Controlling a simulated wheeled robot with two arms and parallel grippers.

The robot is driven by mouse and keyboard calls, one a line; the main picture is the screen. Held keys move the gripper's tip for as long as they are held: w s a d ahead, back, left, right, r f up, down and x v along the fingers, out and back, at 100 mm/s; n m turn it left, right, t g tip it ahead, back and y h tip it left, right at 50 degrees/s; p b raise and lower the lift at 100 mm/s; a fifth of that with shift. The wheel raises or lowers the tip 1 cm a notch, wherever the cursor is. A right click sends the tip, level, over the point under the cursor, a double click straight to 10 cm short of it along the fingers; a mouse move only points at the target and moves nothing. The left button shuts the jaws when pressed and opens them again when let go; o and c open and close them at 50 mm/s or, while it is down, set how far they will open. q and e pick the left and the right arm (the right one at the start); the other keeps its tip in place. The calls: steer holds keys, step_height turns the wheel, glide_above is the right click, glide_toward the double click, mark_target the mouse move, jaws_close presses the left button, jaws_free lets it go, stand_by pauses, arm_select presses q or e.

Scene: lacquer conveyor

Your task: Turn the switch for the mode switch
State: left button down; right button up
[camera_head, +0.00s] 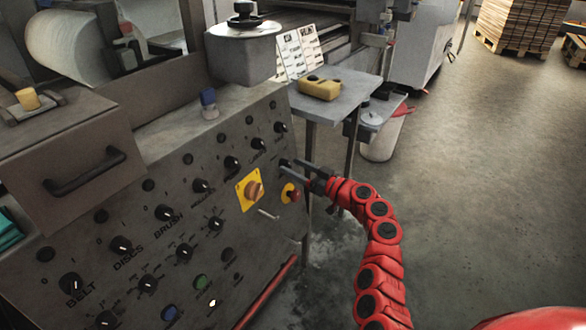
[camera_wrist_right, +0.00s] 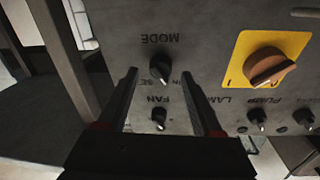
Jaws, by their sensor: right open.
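The mode switch (camera_wrist_right: 160,68) is a small black rotary knob with a pale pointer line on the grey control panel (camera_wrist_right: 215,35). The word MODE is printed beside it, upside down in the right wrist view. My right gripper (camera_wrist_right: 162,72) is open and empty, with a finger on each side of the knob in that view. I cannot tell whether the fingertips touch the panel. In the head view my right gripper (camera_head: 284,167) reaches the panel's right end, and the mode switch is hidden behind it. My left gripper is not in view.
A yellow plate with an orange rotary switch (camera_head: 252,189) and a red emergency button (camera_head: 290,194) are close to my right gripper. The fan knob (camera_wrist_right: 158,118) is near the mode switch. A side table (camera_head: 335,98) stands behind.

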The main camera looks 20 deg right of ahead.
steer(key=shift+w+a, duration=0.25)
steer(key=shift+w, duration=0.1)
jaws_close()
